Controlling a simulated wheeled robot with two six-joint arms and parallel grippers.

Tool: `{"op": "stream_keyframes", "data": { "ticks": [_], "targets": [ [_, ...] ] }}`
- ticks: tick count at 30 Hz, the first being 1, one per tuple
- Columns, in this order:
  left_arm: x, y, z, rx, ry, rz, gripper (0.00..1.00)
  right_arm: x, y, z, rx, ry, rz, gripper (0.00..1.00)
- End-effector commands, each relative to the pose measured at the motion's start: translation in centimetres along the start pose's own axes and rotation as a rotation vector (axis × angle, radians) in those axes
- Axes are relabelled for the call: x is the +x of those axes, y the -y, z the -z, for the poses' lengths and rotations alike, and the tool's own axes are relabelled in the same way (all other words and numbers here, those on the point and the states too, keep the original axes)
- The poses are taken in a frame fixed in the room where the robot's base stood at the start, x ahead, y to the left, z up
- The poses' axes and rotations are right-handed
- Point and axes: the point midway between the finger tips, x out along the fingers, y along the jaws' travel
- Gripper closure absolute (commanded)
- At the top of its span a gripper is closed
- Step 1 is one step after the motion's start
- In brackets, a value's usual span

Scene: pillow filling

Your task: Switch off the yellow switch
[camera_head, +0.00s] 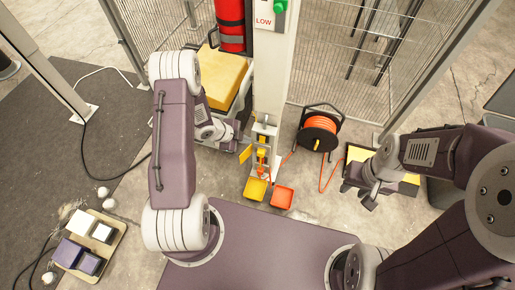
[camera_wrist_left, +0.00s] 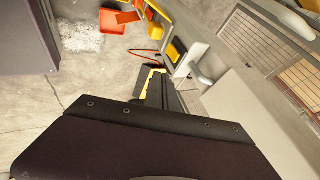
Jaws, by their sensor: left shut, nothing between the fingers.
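The yellow switch (camera_head: 262,140) is on the lower front of the pale upright post (camera_head: 271,85) in the head view. Its lever position is too small to tell. A yellow part on the post, probably the switch, also shows in the left wrist view (camera_wrist_left: 174,50). My left gripper (camera_head: 243,148) is shut and empty, just left of the switch and seemingly apart from it. Its dark, yellow-edged fingers (camera_wrist_left: 155,85) point toward the post in the left wrist view. My right gripper (camera_head: 360,195) hangs at the right, away from the switch; its fingers are unclear.
A yellow tray (camera_head: 256,189) and an orange tray (camera_head: 282,197) are below the switch. An orange cable reel (camera_head: 318,134) stands right of the post. A red cylinder (camera_head: 230,22) and a yellow block (camera_head: 221,77) are behind my left arm. Wire fencing (camera_head: 335,45) closes the back.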

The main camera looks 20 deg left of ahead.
Motion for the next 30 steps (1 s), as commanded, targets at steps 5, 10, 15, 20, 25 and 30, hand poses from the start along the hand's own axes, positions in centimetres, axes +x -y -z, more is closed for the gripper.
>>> {"op": "stream_keyframes", "data": {
  "ticks": [5,10,15,20,25,30],
  "targets": [
    [1.3,-2.2,-1.8,-0.048,0.008,-0.020,1.00,1.3,0.0,-0.1,0.000,-0.001,0.000,0.64],
    [1.1,-2.0,-1.7,-0.049,0.010,-0.019,1.00,1.1,0.0,-0.1,0.000,-0.001,0.000,0.64],
    [1.4,-2.1,-1.7,-0.049,0.010,-0.019,1.00,1.2,0.0,-0.1,0.000,-0.001,0.000,0.64],
    [3.8,-2.3,-1.8,-0.047,0.009,-0.021,1.00,2.0,0.0,-0.2,0.000,-0.001,0.000,0.64],
    [7.6,-2.4,-1.8,-0.047,0.009,-0.020,1.00,3.0,-0.1,-0.3,0.000,0.000,0.000,0.64],
    [11.2,-2.4,-1.8,-0.046,0.009,-0.020,1.00,4.0,-0.1,-0.4,0.000,0.000,0.000,0.64]
  ]
}}
